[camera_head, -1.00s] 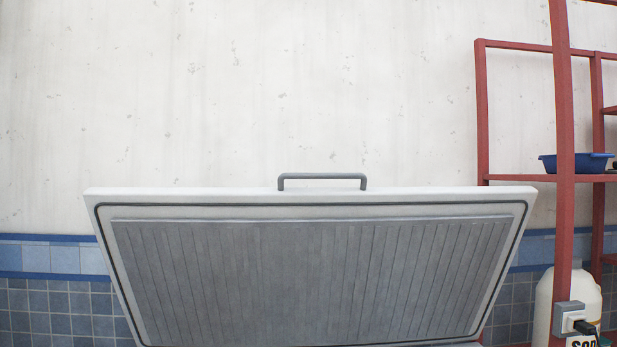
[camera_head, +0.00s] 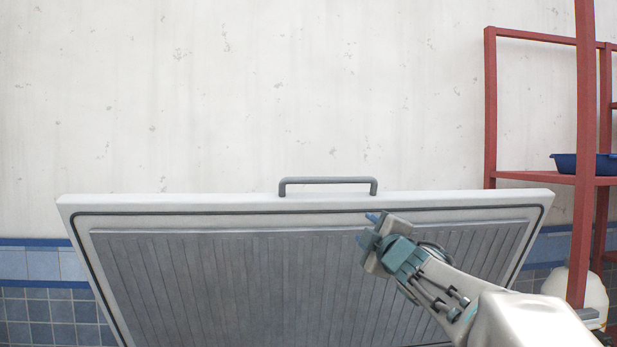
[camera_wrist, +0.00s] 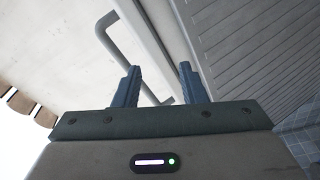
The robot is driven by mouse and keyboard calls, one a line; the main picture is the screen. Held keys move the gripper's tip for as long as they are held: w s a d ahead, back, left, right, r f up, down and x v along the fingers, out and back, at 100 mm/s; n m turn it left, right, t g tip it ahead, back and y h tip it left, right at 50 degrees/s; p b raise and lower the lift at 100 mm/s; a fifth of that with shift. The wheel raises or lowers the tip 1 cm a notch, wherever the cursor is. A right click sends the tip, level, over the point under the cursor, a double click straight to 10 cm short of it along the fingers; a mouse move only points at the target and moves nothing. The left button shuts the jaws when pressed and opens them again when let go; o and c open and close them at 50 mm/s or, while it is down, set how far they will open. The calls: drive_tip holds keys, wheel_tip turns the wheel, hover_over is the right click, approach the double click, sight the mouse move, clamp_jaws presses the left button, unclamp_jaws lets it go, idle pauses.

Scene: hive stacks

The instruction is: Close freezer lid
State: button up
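The freezer lid (camera_head: 300,280) stands raised, its grey ribbed inner side facing me. It also fills the right of the wrist view (camera_wrist: 255,45). The grey bar handle (camera_head: 327,181) sits on the lid's top edge, right of the picture's middle; in the wrist view the handle (camera_wrist: 122,52) runs from upper left down behind the fingers. My gripper (camera_head: 374,218) is in front of the lid, just below and right of the handle. In the wrist view my gripper (camera_wrist: 158,75) has its two blue fingers apart, with nothing held between them. The freezer body is out of view.
A red shelf rack (camera_head: 491,110) stands at the right, with a blue basin (camera_head: 565,163) on it. A white jug (camera_head: 590,295) is low at the right. The wall behind the lid is bare above blue tiles (camera_head: 40,310).

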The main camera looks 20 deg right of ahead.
sight(328, 182)
wheel_tip(328, 182, up, 7)
drive_tip(key=w+a+n+y+p, duration=0.1)
drive_tip(key=a+n+y, duration=0.1)
drive_tip(key=n+y, duration=0.55)
drive_tip(key=shift+n+t+h, duration=0.4)
drive_tip(key=shift+n+h, duration=0.25)
drive_tip(key=shift+h, duration=0.2)
drive_tip(key=p+x, duration=0.5)
drive_tip(key=x, duration=0.8)
drive_tip(key=shift+w+d, duration=0.1)
drive_tip(key=shift+w, duration=0.3)
drive_tip(key=shift+f, duration=0.1)
clamp_jaws()
